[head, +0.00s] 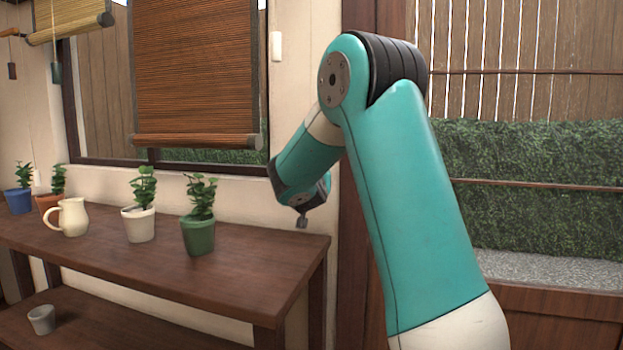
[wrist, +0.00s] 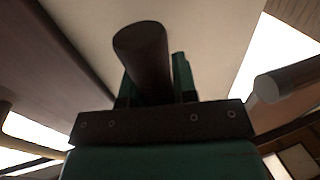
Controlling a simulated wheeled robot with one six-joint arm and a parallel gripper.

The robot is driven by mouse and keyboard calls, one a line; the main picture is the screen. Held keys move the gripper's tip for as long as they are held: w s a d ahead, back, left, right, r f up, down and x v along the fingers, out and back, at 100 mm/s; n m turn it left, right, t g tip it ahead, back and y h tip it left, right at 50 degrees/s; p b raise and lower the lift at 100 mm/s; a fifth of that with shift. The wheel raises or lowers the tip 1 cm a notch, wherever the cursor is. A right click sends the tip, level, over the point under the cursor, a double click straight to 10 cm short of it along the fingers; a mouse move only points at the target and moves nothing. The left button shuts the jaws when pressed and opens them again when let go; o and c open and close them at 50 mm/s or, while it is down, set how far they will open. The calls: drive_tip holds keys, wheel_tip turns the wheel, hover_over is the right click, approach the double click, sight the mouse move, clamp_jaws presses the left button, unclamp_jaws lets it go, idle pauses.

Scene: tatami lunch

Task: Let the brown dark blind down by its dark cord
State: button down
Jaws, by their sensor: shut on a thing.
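The brown dark blind (head: 198,65) hangs over the window at the left in the head view. Its bottom bar (head: 195,141) is a little above the window sill, with a strip of hedge showing below. My gripper (head: 312,203) is right of and below the blind, in front of the wall. It is shut on a dark cord pull (wrist: 143,55), a dark round piece seen between the teal fingers in the wrist view. The pull's lower end (head: 302,222) pokes out below the gripper in the head view. I cannot make out the cord itself.
A wooden shelf (head: 110,265) below the window bears a cream jug (head: 72,217), a white pot (head: 138,224), a green pot (head: 198,235) and other plants. A yellowish blind (head: 70,22) is rolled high at far left. A grey cup (head: 42,319) stands on the lower shelf.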

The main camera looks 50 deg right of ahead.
drive_tip(key=shift+f+b, duration=0.35)
drive_tip(key=shift+f, duration=0.4)
drive_tip(key=c, duration=0.9)
unclamp_jaws()
drive_tip(key=b+v, duration=0.2)
drive_tip(key=v, duration=1.5)
drive_tip(key=shift+b, duration=0.3)
drive_tip(key=shift+s+a, duration=0.15)
